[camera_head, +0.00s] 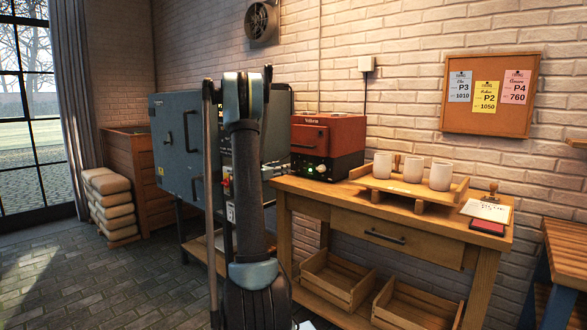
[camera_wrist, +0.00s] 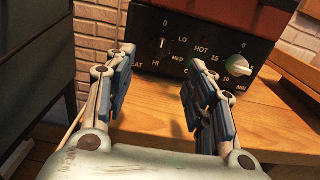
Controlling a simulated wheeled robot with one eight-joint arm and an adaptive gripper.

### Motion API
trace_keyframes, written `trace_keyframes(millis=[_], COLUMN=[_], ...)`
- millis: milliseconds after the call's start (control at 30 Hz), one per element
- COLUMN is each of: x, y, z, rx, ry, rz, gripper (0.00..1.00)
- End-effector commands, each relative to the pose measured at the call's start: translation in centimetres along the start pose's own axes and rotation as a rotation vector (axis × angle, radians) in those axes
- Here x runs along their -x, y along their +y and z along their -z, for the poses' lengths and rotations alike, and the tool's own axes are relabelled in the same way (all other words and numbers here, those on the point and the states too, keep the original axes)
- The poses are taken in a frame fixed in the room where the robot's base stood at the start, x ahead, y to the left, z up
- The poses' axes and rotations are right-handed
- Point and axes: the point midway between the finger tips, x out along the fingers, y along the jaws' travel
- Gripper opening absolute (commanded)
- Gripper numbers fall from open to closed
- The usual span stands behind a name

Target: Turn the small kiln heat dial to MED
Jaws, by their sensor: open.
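The small kiln (camera_head: 345,135) is a red box with a black control panel, on the wooden bench. In the wrist view its panel (camera_wrist: 205,25) fills the upper middle. The heat dial (camera_wrist: 161,47) is a dark knob at the panel's left, with 0 above it and LO, MED and HI around it. A light mark on it seems to point up towards 0, but it is small and dim. My gripper (camera_wrist: 158,72) is open and empty, its fingers apart in front of the panel, with the dial beyond the gap. In the head view my arm hides the gripper.
A pale timer knob (camera_wrist: 238,65) sits at the panel's right, near the right finger. The bare bench top (camera_wrist: 155,118) lies below the fingers. A wooden tray (camera_head: 410,193) with white cups stands right of the kiln. A large grey kiln (camera_head: 175,140) stands left.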

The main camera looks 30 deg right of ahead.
Motion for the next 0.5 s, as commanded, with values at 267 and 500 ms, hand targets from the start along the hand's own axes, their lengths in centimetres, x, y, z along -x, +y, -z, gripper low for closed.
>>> trace_keyframes(millis=[267,500], x=[-5.1,-8.7], y=[-0.1,0.0], z=[0.0,0.0], rx=[-0.001,-0.001], ry=[0.000,0.000], rz=[0.002,0.000], gripper=[0.50,0.50])
